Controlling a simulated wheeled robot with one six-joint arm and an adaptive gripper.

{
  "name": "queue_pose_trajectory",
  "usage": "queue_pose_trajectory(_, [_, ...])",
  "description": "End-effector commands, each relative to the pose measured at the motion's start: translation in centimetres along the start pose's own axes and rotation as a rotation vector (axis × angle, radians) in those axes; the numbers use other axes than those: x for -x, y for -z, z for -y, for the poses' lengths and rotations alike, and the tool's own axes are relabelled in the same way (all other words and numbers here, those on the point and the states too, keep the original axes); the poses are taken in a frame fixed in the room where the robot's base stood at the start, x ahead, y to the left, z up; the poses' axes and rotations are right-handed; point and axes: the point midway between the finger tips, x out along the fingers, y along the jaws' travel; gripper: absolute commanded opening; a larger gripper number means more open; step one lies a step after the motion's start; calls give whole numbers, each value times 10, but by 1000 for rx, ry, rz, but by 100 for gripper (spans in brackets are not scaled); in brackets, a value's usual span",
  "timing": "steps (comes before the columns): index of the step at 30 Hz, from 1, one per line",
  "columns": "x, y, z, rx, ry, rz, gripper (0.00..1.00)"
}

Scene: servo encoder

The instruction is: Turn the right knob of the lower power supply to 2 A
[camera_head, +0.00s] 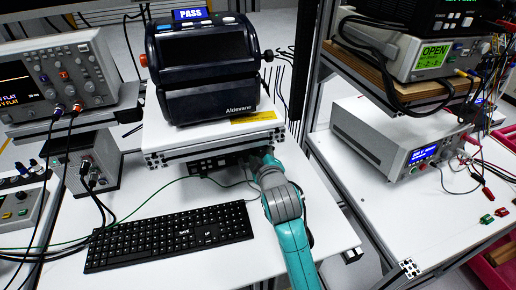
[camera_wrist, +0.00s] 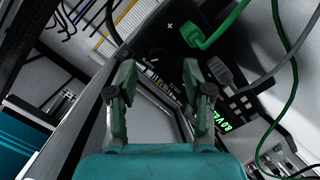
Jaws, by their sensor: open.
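The power supply has a black front panel (camera_head: 213,164) under the raised white shelf in the head view. The wrist view shows this panel close up and tilted, with a lit green display (camera_wrist: 231,126), a green plug (camera_wrist: 208,33) and a grey plug (camera_wrist: 221,72). My gripper (camera_wrist: 157,70) is open, its two fingers apart and pointing at the panel. Between and just beyond the fingertips is a dark round knob shape (camera_wrist: 156,58) with small white markings beside it; its exact setting is too small to read. I cannot tell whether the fingers touch it. In the head view my gripper is mostly hidden by my arm.
A black keyboard (camera_head: 170,235) lies in front on the white table. A green cable (camera_wrist: 291,95) loops at the right in the wrist view. Bare table lies right of my arm.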

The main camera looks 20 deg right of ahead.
Motion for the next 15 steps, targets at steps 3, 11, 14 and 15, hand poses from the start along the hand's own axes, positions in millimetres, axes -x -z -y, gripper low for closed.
queue_pose_trajectory(3, [-16,0,0,0,-1,1,51])
queue_pose_trajectory(11, [-29,0,0,0,-1,-1,51])
queue_pose_trajectory(14, [-29,0,0,0,-1,-1,51])
queue_pose_trajectory(15, [-29,0,0,0,-1,-1,51])
